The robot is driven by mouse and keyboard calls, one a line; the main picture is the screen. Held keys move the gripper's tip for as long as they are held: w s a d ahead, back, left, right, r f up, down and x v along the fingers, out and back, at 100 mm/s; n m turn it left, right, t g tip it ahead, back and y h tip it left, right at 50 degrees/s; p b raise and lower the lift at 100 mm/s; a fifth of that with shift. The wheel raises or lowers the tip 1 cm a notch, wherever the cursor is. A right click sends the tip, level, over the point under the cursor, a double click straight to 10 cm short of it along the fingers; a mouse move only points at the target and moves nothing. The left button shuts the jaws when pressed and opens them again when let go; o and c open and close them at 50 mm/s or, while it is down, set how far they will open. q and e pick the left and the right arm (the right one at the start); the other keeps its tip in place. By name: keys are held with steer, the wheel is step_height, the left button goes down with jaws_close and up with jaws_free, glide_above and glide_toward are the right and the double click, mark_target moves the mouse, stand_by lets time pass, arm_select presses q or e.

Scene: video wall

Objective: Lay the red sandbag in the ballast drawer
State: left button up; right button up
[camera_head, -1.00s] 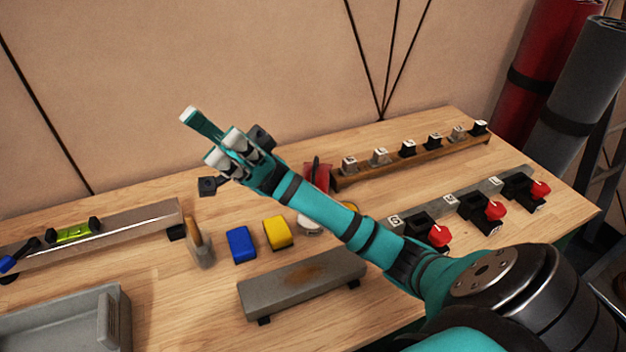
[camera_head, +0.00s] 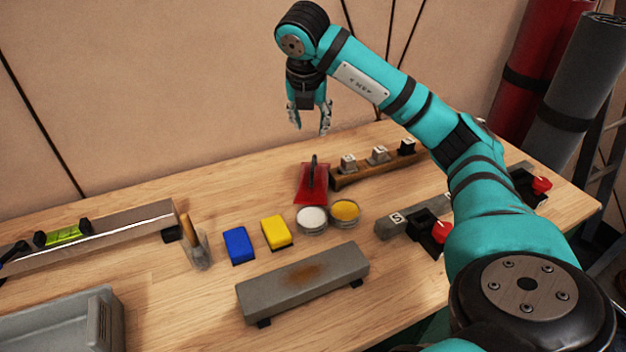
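The red sandbag (camera_head: 312,184), a flat red piece with a dark upright grip, lies on the workbench near the wall, at the left end of the wooden rack. My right gripper (camera_head: 310,118) hangs above and slightly behind it in the picture, fingers down and spread, with nothing between them. A clear gap separates the fingers from the red sandbag. A grey open tray (camera_head: 50,315) with a handle on its right side, which looks like the ballast drawer, is cut off at the lower left. My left gripper is out of view.
Blue (camera_head: 239,245) and yellow (camera_head: 276,232) blocks, two round tins (camera_head: 312,220) and a long grey stone (camera_head: 303,283) lie in front of the sandbag. A wooden rack (camera_head: 350,179) is right.

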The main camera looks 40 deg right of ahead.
glide_above(313, 161)
steer(key=s+a, duration=0.2)
step_height(313, 161, down, 11)
steer(key=shift+w+r, duration=0.1)
steer(key=shift+w, duration=0.05)
steer(key=p+x, duration=0.1)
steer(key=x, duration=0.3)
steer(key=shift+d+f, duration=0.2)
steer(key=shift+f, duration=0.35)
jaws_close()
steer(key=shift+w+r, duration=0.2)
